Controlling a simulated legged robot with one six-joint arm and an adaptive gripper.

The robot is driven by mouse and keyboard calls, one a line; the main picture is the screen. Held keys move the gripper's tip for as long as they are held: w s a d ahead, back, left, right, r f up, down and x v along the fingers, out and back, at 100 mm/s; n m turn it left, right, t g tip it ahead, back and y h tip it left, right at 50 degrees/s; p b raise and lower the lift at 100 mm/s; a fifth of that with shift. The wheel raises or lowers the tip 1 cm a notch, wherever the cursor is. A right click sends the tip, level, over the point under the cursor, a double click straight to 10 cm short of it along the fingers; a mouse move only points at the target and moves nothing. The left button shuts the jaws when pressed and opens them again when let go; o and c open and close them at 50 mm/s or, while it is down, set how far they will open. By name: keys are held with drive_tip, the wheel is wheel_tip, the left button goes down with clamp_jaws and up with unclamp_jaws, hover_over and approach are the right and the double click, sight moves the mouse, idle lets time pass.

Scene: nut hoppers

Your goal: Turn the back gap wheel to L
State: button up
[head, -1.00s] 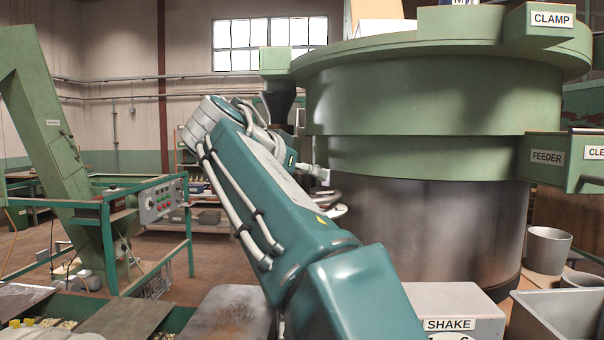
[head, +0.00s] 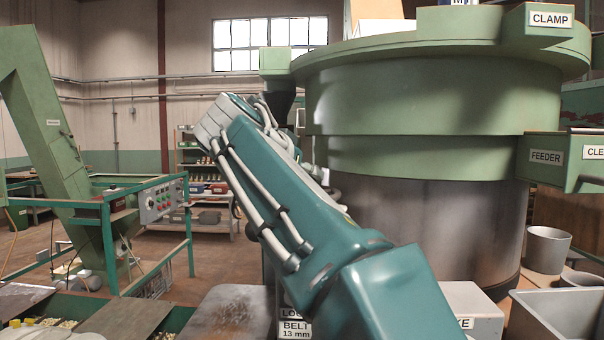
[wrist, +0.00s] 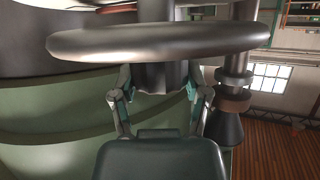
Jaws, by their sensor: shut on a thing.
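In the wrist view a grey metal handwheel (wrist: 160,41) crosses the top, its rim seen nearly edge-on. My gripper (wrist: 160,82) has one finger on each side of a dark round part just below the rim and is shut on the wheel there. The exact contact is in shadow. No label or L mark shows on the wheel, so I cannot tell its setting. In the head view my arm hides the gripper and most of the wheel.
A large green and steel drum (head: 420,150) stands close to the right of my arm. A BELT 13 mm label (head: 295,330) shows below my arm. A grey bin (head: 560,315) stands at right, and a control panel (head: 160,200) on a green frame at left.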

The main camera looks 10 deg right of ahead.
drive_tip(key=shift+w, duration=0.1)
drive_tip(key=o, duration=1.1)
drive_tip(key=shift+a, duration=0.1)
drive_tip(key=shift+o, duration=0.2)
